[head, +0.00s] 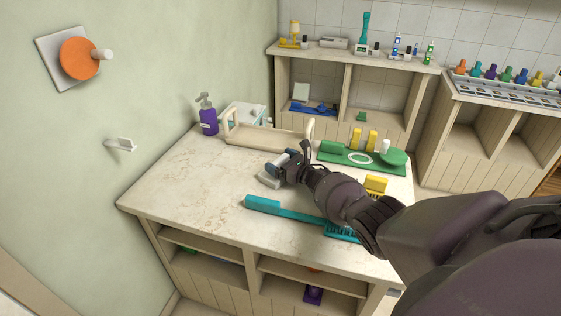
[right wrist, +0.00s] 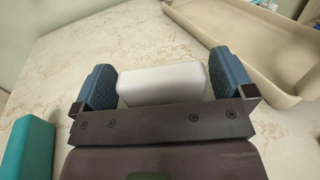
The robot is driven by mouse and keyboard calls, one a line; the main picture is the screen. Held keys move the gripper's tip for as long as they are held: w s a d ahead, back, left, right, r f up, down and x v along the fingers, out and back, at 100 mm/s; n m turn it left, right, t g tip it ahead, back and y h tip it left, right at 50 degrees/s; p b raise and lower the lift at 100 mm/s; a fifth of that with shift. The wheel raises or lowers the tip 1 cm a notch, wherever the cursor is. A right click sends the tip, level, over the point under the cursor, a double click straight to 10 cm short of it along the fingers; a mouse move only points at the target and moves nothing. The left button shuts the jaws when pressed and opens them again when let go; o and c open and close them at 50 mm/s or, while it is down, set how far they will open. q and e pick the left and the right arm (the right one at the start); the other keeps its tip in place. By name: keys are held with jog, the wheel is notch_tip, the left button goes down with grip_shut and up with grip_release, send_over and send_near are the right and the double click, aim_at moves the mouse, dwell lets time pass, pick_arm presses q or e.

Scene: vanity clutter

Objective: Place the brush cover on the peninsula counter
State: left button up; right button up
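A white block-like piece with rounded edges, which may be the brush cover (right wrist: 162,84), lies between the blue fingers of my right gripper (right wrist: 164,88). It spans nearly the whole gap, and I cannot tell if the fingers press on it. In the head view the pale piece (head: 268,181) shows low at the counter top, beside my right gripper (head: 283,167). The marble-topped counter (head: 190,185) spreads under my right arm. My left gripper is not in view.
A teal long-handled brush (head: 285,211) lies in front of the gripper. A beige tray (head: 268,139) stands behind it. A green mat (head: 340,156) with several items and a yellow brush (head: 376,184) are to the right. A purple pump bottle (head: 208,118) stands at the back left. The counter's left part is clear.

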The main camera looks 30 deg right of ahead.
jog(key=shift+r, duration=0.1)
jog(key=shift+s+r+p, duration=0.1)
jog(key=shift+p, duration=0.2)
jog(key=p+v, duration=0.3)
jog(key=v, duration=0.4)
jog(key=shift+s, duration=0.1)
jog(key=s+a+r+m+t+h, duration=0.2)
jog(key=s+a+r+m+t, duration=0.2)
jog(key=s+a+r+m, duration=1.1)
jog(key=s+a+f+m+g+h, duration=0.2)
jog(key=s+f+m+g, duration=0.7)
jog(key=s+f+m, duration=0.9)
jog(key=s+m+h, duration=0.1)
jog(key=m, duration=0.4)
jog(key=shift+f+m+h, duration=0.15)
jog(key=shift+m+h, duration=0.15)
jog(key=shift+h, duration=0.1)
jog(key=shift+d, duration=0.1)
